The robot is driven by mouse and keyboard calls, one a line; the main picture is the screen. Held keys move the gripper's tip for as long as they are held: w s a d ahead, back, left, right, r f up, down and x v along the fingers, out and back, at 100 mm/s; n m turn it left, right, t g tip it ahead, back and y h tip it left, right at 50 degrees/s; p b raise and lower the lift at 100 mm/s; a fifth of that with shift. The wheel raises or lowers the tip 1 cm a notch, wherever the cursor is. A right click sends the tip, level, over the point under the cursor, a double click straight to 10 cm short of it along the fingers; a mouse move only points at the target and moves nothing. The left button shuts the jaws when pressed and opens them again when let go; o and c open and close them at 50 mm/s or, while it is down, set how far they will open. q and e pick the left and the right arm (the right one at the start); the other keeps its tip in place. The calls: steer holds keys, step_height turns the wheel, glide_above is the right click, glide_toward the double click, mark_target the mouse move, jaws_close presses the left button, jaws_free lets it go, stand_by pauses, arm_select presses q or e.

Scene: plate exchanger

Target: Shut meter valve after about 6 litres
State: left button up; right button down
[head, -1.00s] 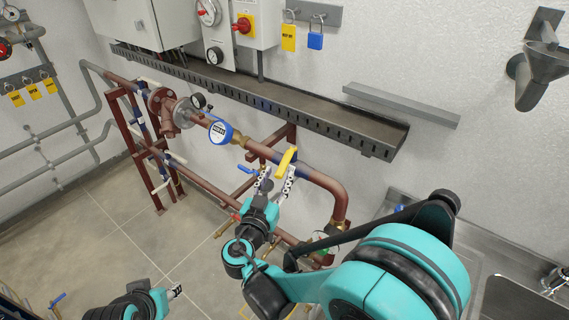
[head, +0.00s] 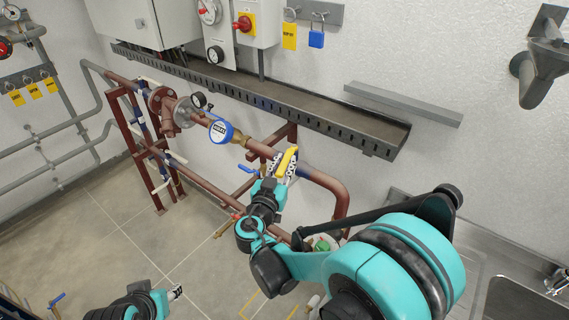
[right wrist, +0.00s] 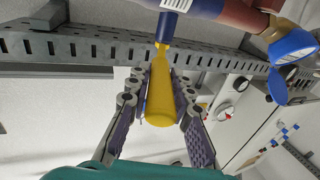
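The yellow valve lever (head: 288,161) sits on the red-brown pipe, right of the blue round meter (head: 220,131). The meter's digits are too small to read. My right gripper (head: 281,166) is at the lever, with a finger on each side. In the right wrist view the lever (right wrist: 160,95) runs between the two fingers (right wrist: 162,88), close to both; the fingers look open, and contact is not clear. The meter (right wrist: 292,48) shows at the upper right there. My left gripper (head: 176,292) is low at the bottom left, away from the pipes; its opening is too small to judge.
A slotted cable tray (head: 300,112) runs along the wall above the pipe. Blue-handled small valves (head: 248,169) sit below the pipe. A steel sink (head: 520,300) stands at the right. Open floor (head: 120,235) lies to the left.

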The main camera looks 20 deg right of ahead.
steer(key=a+m+g+h, duration=0.1)
steer(key=w+m+g+h, duration=0.1)
steer(key=h, duration=0.1)
steer(key=w+a+m+g+h+b, duration=0.1)
steer(key=m+g, duration=0.1)
steer(key=shift+w+a+h, duration=0.2)
steer(key=shift+a+h, duration=0.1)
steer(key=c, duration=1.3)
jaws_free()
steer(key=shift+c, duration=0.2)
steer(key=v, duration=1.2)
